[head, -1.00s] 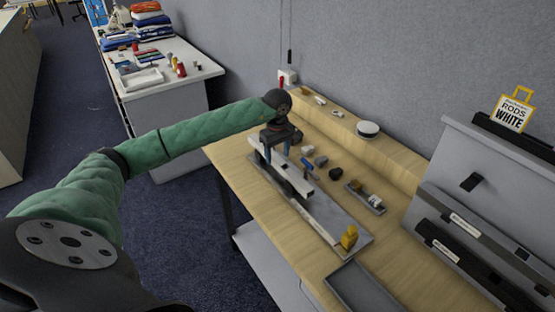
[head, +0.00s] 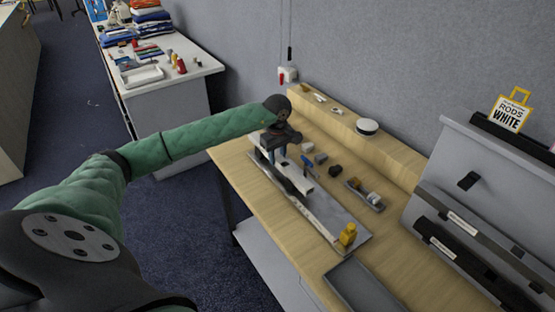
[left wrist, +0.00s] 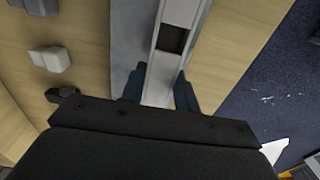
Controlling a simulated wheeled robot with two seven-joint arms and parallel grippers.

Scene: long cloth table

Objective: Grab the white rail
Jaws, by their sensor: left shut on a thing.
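The white rail (head: 296,181) is a long white bar with a dark slot, lying lengthwise over the grey tray (head: 352,221) on the wooden table. My left gripper (head: 277,155) is at the rail's far end, with its fingers pointing down. In the left wrist view, the gripper's two blue-grey fingers (left wrist: 160,92) stand on either side of the rail (left wrist: 178,42), shut on it. Whether the rail touches the tray beneath it is hard to tell. My right gripper is not in view.
A yellow piece (head: 348,235) stands at the tray's near end. Small blocks (head: 321,158) and a small tray (head: 366,196) lie to the right. An empty grey tray (head: 362,288) is nearer, and a grey rack (head: 470,205) stands at the right.

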